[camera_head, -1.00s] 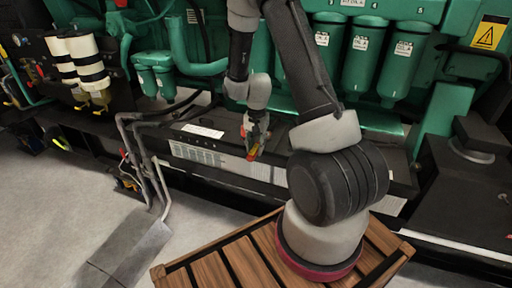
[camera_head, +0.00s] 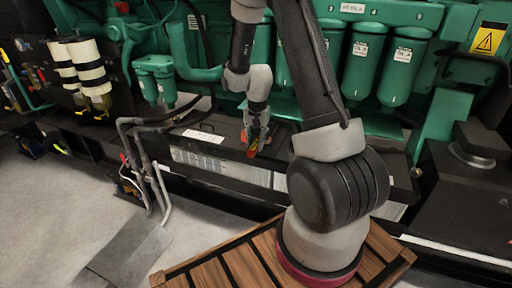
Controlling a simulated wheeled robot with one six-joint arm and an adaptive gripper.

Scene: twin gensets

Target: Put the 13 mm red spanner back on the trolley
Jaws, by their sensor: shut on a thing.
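My gripper (camera_head: 254,143) hangs in front of the green engine, pointing down, at the middle of the view. I cannot make out the trolley in this view.
Green filter canisters (camera_head: 363,55) stand behind my arm. Bent grey pipes (camera_head: 158,180) rise at the left. Grey floor (camera_head: 50,220) lies open at the lower left. A yellow warning sign (camera_head: 488,38) is at the upper right.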

